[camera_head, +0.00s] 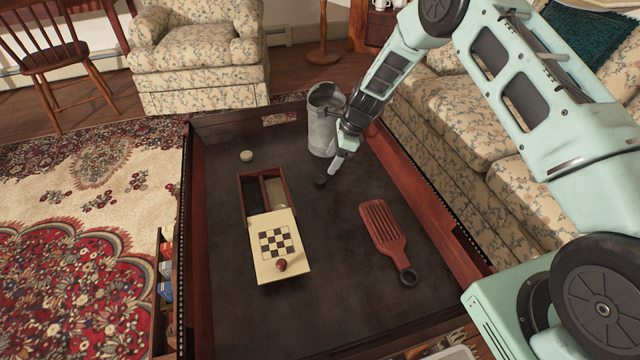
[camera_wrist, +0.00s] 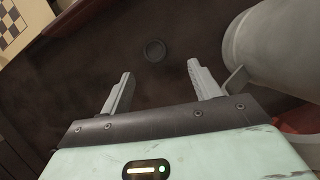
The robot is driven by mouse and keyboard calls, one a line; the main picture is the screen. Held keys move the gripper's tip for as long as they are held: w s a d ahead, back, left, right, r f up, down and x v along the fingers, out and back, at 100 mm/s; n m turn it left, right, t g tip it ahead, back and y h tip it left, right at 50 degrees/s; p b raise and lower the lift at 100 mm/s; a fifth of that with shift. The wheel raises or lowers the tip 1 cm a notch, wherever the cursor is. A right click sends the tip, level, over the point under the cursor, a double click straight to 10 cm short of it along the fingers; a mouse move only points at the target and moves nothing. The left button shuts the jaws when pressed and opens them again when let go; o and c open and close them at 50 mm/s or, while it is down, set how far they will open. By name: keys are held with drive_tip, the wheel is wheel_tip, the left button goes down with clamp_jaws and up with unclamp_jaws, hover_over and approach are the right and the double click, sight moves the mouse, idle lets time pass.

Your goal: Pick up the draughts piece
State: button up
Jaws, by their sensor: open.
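A dark round draughts piece (camera_wrist: 154,50) lies flat on the dark table top, just beyond and between my fingertips in the wrist view. In the head view a small dark shape (camera_head: 320,182), apparently the same piece, shows just below my fingers. My gripper (camera_wrist: 161,82) is open and empty, with its fingers spread wider than the piece; in the head view it points down (camera_head: 335,166). A cream round piece (camera_head: 246,156) lies farther left, near the table's left edge. The gap between fingertips and table is hard to judge.
A grey metal can (camera_head: 321,135) stands close beside my gripper; its side fills the wrist view's right (camera_wrist: 275,45). A box with a checkered lid (camera_head: 262,275) carries a small reddish-brown object (camera_head: 282,265). A slotted red-brown paddle (camera_head: 382,228) lies right. A raised rim (camera_head: 430,205) borders the table.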

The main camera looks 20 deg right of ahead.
sight(320, 179)
drive_tip(key=shift+s+a+b+x, duration=0.1)
drive_tip(key=shift+b+x, duration=0.2)
drive_tip(key=shift+x, duration=0.85)
drive_tip(key=shift+s+a+b+x, duration=0.15)
drive_tip(key=shift+b+x, duration=0.2)
drive_tip(key=shift+x, duration=0.85)
drive_tip(key=shift+s+a+b+x, duration=0.1)
drive_tip(key=shift+b+x, duration=0.2)
drive_tip(key=shift+x, duration=0.85)
drive_tip(key=shift+d+r, duration=0.1)
drive_tip(key=shift+r, duration=0.05)
drive_tip(key=c, duration=1)
